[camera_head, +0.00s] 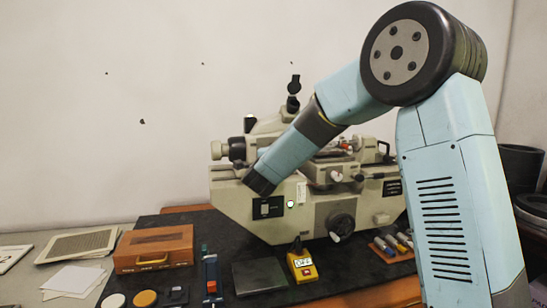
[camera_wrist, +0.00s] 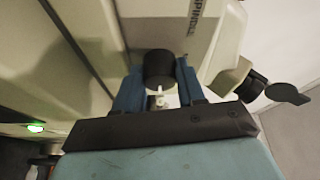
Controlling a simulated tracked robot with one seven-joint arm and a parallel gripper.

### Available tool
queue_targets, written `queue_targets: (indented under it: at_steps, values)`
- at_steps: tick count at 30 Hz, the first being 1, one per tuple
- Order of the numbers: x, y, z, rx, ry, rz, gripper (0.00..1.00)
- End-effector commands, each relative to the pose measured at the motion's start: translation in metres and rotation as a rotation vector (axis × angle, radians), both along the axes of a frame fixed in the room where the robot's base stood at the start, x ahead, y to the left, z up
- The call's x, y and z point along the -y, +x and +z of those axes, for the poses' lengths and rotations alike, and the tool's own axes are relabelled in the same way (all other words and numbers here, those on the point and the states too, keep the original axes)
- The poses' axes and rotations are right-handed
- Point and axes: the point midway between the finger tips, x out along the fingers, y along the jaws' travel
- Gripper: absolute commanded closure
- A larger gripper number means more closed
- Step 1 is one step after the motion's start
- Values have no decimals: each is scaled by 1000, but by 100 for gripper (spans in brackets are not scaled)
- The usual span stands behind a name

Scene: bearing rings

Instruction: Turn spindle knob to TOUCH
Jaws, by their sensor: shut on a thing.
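The spindle knob (camera_wrist: 158,68) is a short black cylinder in the wrist view, below a plate lettered SPINDLE (camera_wrist: 194,14). My gripper (camera_wrist: 158,82) has its blue fingers on either side of the knob and is shut on it. A small white pointer-like piece (camera_wrist: 160,99) shows just below the knob, between the fingers. No TOUCH mark is legible, so I cannot tell the knob's setting. In the head view, my arm reaches down-left to the front of the beige measuring machine (camera_head: 245,208); the knob and fingertips are hidden there.
A wooden box (camera_head: 153,249) and several papers lie to the left. A dark plate (camera_head: 260,276), a yellow device reading OFF (camera_head: 302,266) and a blue tool (camera_head: 211,276) lie before the machine. A small green light (camera_wrist: 36,128) shows left in the wrist view.

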Motion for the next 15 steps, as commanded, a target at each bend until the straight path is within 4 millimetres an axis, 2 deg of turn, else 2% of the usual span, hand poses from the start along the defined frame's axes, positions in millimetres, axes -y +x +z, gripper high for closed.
queue_targets:
  at_steps: [1,8,9,15]
  values:
    - [6,2,-4,-6,-1,-11,91]
    - [7,2,-4,-7,-2,-12,91]
    - [7,2,-4,-7,-2,-12,57]
    - [4,1,-4,-6,-2,-7,38]
